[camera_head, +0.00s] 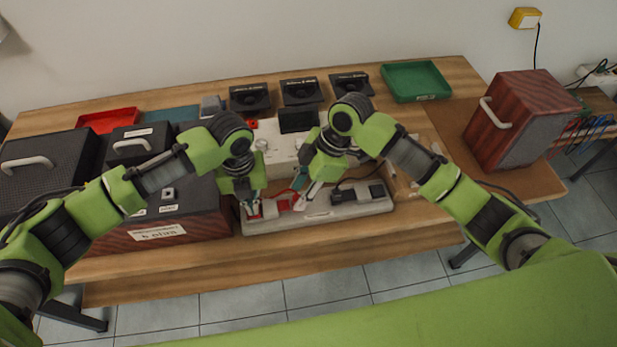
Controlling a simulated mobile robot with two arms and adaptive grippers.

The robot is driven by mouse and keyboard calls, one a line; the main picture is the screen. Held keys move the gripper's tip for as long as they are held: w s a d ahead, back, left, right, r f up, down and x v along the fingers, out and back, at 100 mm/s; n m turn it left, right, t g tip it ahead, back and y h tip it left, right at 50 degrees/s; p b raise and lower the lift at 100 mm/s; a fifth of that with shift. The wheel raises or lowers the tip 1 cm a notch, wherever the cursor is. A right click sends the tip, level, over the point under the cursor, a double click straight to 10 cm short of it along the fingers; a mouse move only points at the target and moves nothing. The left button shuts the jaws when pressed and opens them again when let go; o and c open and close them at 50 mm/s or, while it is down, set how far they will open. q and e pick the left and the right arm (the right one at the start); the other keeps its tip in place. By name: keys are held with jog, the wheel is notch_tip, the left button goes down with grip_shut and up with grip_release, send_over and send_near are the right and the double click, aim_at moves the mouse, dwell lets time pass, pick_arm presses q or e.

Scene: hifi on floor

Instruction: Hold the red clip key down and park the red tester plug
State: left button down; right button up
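A long grey-white base (345,210) lies along the front of the table, with red parts at its left half. A red block, likely the red clip key (270,208), sits beside my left gripper (252,211), whose fingertips point down at the base's left end. My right gripper (301,198) points down just right of the red parts. A red lead (279,192) runs near its fingers. The red tester plug cannot be told apart from the other red parts; the fingers partly hide that spot. Whether either gripper holds anything is too small to tell.
A white device (277,150) with a dark screen stands behind the base. Black speaker boxes (45,165) crowd the left, and a wooden speaker (522,118) stands at the right. A green tray (415,82) and a red tray (108,119) lie farther back. The front table strip is clear.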

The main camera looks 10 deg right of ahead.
jog(key=shift+x, duration=1.3)
grip_shut()
jog(key=c, duration=0.8)
grip_release()
jog(key=shift+r, duration=0.7)
grip_shut()
jog(key=shift+r, duration=1.6)
pick_arm(q)
jog(key=shift+r, duration=3)
